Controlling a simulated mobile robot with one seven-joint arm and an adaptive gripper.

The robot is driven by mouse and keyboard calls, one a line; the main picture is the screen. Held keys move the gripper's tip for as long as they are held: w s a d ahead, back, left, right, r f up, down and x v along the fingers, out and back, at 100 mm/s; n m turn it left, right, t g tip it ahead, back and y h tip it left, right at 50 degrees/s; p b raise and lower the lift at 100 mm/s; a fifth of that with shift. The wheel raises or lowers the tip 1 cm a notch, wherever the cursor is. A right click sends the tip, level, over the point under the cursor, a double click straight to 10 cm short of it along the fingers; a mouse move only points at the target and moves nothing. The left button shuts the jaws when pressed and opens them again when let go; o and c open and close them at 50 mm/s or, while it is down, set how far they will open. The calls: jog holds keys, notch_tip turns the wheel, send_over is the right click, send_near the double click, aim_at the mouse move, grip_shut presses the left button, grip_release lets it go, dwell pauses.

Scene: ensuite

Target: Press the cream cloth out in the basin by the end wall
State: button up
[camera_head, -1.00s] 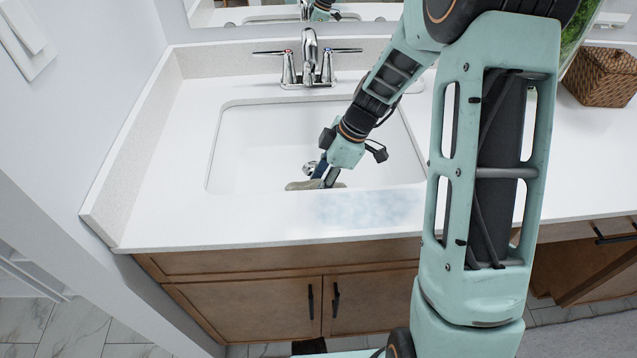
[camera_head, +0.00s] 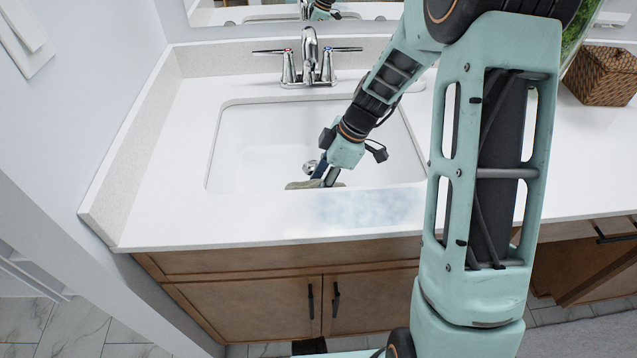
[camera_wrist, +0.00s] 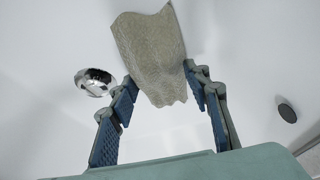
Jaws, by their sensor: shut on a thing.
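The cream cloth (camera_wrist: 152,55) is a beige, textured piece that lies between my gripper's blue-padded fingers in the wrist view. In the head view only an edge of the cloth (camera_head: 300,185) shows, low in the basin near its front wall. My gripper (camera_head: 322,178) reaches down into the basin (camera_head: 245,140) and is shut on the cloth. The fingers (camera_wrist: 160,95) also show in the wrist view, on either side of it. The front rim hides the lower part of the cloth and fingertips in the head view.
A chrome faucet (camera_head: 309,60) with two handles stands behind the basin. A chrome drain (camera_wrist: 95,82) lies left of the cloth. A bluish-white patch (camera_head: 368,209) marks the counter in front. A woven box (camera_head: 602,76) stands at right. A low side splash (camera_head: 125,150) borders the left wall.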

jog(key=shift+f+b, duration=0.5)
jog(key=shift+b, duration=0.05)
dwell(0.4)
jog(key=shift+s+d+f+b, duration=0.1)
jog(key=shift+s+f+b, duration=0.2)
jog(key=shift+b, duration=0.2)
dwell(2.0)
notch_tip(320, 180, up, 20)
jog(key=p, duration=1.1)
jog(key=shift+w+r, duration=0.25)
jog(key=shift+w, duration=0.05)
jog(key=d+r+m+t+h+p, duration=0.4)
jog(key=d+r+m+p, duration=0.5)
jog(key=m, duration=0.8)
jog(key=shift+w+r+p, duration=0.15)
jog(key=shift+w+p, duration=0.15)
jog(key=shift+p, duration=0.75)
